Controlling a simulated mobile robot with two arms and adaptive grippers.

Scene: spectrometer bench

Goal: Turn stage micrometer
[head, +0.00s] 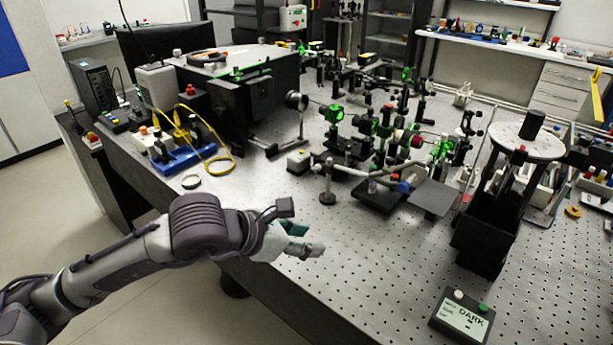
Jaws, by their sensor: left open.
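My left gripper (303,229) is open and empty, above the front edge of the perforated optical table (345,270). A cluster of optical mounts with green-lit optics (367,123) stands beyond it, toward the back right. A low black stage (378,195) sits at the front of this cluster, with a small blue knob (403,187) near its right end. The stage micrometer is too small for me to pick out with certainty among these parts. The gripper is apart from all of them. My right gripper is not in view.
A post with a horizontal rod (327,190) stands between my gripper and the stage. A large black spectrometer box (245,95) is at back left, with a yellow cable (222,165) nearby. A box reading DARK (463,316) lies front right. The front middle of the table is clear.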

